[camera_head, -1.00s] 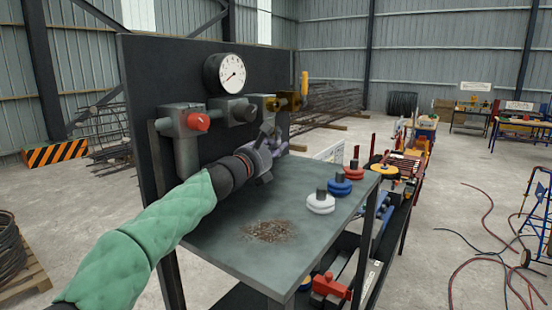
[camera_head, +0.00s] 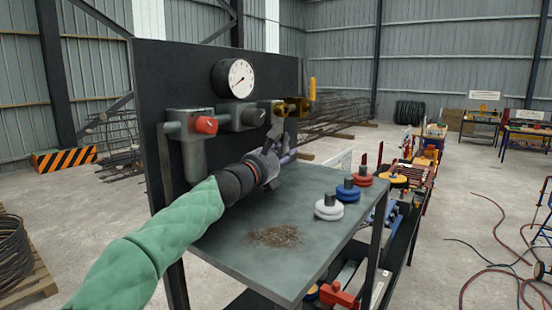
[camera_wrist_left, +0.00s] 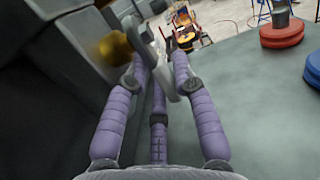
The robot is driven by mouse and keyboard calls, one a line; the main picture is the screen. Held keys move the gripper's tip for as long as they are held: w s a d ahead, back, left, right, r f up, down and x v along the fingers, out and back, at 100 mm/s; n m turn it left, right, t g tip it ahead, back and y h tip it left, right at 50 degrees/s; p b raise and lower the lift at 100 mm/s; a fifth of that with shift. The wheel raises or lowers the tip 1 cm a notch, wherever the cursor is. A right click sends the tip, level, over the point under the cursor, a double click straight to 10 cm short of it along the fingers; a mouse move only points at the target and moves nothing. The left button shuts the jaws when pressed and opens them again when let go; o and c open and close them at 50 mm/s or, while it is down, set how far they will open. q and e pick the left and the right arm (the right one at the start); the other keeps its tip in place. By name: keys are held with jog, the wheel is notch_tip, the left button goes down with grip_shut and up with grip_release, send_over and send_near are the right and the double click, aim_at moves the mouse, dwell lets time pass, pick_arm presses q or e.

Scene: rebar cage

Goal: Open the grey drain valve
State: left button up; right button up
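My left gripper (camera_head: 276,152) is at the panel, just below the brass fitting and above the bench top. In the left wrist view its purple fingers (camera_wrist_left: 160,70) reach forward on both sides of a pale grey, bar-like piece (camera_wrist_left: 165,62). The fingers partly cover this piece, and I cannot tell whether they grip it or whether it is the drain valve's lever. In the head view a grey piece (camera_head: 276,130) stands at the fingertips under the brass valve (camera_head: 290,106). The brass valve also shows, blurred, in the left wrist view (camera_wrist_left: 114,46). My right gripper is not in view.
The dark panel (camera_head: 180,75) carries a white-faced gauge (camera_head: 240,76), a red knob (camera_head: 206,125) and a yellow handle (camera_head: 312,88). White (camera_head: 329,207), blue (camera_head: 348,190) and red (camera_head: 363,177) round pieces stand on the bench's right side. A brown stain (camera_head: 275,236) marks the bench top (camera_head: 230,255).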

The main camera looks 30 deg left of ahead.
pick_arm(q)
jog(key=s, duration=0.3)
jog(key=s+f, duration=0.1)
jog(key=s, duration=0.3)
jog(key=s+a, duration=0.1)
jog(key=s, duration=0.3)
jog(key=shift+s+f, duration=0.25)
dwell(0.3)
